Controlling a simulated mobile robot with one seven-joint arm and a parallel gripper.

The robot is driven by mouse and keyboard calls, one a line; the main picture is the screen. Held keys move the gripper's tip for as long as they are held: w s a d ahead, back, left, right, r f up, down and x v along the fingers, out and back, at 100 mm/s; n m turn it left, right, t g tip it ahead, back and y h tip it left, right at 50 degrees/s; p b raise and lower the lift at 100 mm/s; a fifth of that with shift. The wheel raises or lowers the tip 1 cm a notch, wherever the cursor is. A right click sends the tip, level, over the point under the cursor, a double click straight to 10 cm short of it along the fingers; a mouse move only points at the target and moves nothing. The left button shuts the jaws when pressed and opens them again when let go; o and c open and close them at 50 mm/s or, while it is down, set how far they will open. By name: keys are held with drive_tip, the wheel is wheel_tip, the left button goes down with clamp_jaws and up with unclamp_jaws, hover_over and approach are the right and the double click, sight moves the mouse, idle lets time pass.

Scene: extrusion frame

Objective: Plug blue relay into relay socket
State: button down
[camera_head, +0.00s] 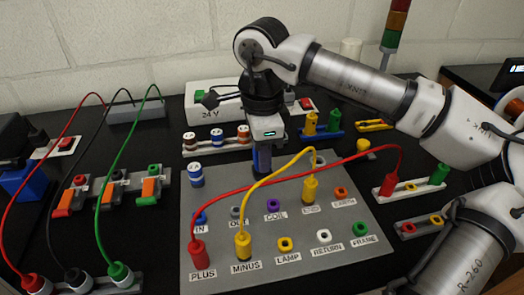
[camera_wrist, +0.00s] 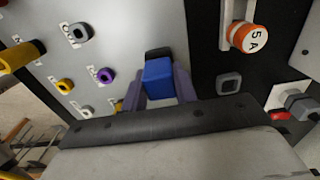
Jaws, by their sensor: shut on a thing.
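The blue relay (camera_wrist: 158,82) is a small blue block between the two fingers of my gripper (camera_wrist: 160,92) in the wrist view. My gripper (camera_head: 262,168) is shut on it and points down at the back part of the grey panel (camera_head: 215,272) in the head view. A dark block (camera_wrist: 158,53) shows just beyond the relay in the wrist view; it may be the relay socket. The relay hides most of it, and I cannot tell whether the two touch. In the head view the fingers largely hide the relay.
A yellow cable (camera_head: 268,165) and a red cable (camera_head: 300,175) arch over the panel close to my gripper. A blue-and-white cylinder (camera_head: 195,175) stands at the panel's back left. Fuse-like cylinders (camera_head: 217,139) stand in a rack behind. Several coloured sockets line the panel front.

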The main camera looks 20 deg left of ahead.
drive_tip(key=shift+f+b, duration=0.45)
drive_tip(key=shift+f, duration=0.1)
drive_tip(key=c, duration=1)
unclamp_jaws()
drive_tip(key=shift+r, duration=0.1)
wheel_tip(320, 180, up, 14)
drive_tip(key=shift+f, duration=0.1)
drive_tip(key=shift+s+f, duration=0.1)
